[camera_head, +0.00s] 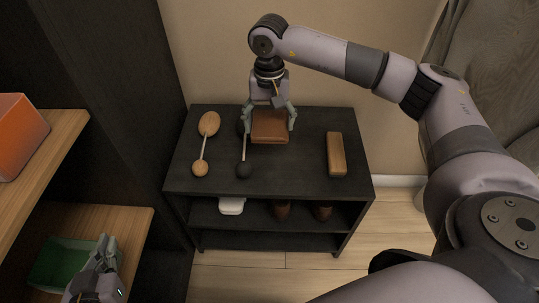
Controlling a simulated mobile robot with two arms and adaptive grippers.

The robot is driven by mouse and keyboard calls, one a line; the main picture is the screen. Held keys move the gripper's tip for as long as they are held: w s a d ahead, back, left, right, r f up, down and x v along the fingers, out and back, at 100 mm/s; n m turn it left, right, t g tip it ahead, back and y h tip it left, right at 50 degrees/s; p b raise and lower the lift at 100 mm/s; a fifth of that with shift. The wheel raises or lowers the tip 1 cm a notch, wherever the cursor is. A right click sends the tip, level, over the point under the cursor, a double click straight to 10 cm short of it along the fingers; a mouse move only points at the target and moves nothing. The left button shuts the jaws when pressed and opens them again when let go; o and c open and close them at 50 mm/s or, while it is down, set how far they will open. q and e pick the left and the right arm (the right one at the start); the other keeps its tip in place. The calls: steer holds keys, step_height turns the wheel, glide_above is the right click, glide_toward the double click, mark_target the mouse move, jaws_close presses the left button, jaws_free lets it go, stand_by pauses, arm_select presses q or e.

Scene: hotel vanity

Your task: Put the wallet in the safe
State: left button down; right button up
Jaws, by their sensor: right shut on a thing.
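The brown wallet (270,131) is at the back middle of a black stand's top. My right gripper (269,118) reaches down from above with a finger at each side of the wallet and is shut on it. I cannot tell whether the wallet rests on the top or is slightly raised. My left gripper (104,252) is at the lower left, in front of a green bin; its finger opening is unclear from this angle. No safe can be made out.
The black stand (295,176) also bears two rod-like items with rounded ends, one tan (204,145) and one dark (243,160), and a wooden block (336,154). Wooden shelves at left hold an orange box (14,137) and the green bin (53,262). Its lower shelf holds small items.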

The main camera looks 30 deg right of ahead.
steer(key=b, duration=0.2)
glide_above(269, 161)
step_height(269, 161, down, 8)
steer(key=shift+f, duration=0.1)
step_height(269, 161, down, 4)
steer(key=shift+r+b, duration=0.1)
steer(key=shift+b, duration=0.2)
arm_select(q)
step_height(269, 161, up, 13)
steer(key=w+d+t+h, duration=0.1)
steer(key=d+t+h, duration=0.1)
steer(key=t, duration=0.6)
steer(key=shift+w, duration=0.25)
steer(key=shift+d+h, duration=0.1)
steer(key=shift+h, duration=0.2)
arm_select(e)
steer(key=shift+f, duration=0.25)
arm_select(q)
steer(key=shift+s+r, duration=0.15)
steer(key=shift+r, duration=0.15)
arm_select(e)
steer(key=o, duration=0.9)
steer(key=shift+r, duration=0.1)
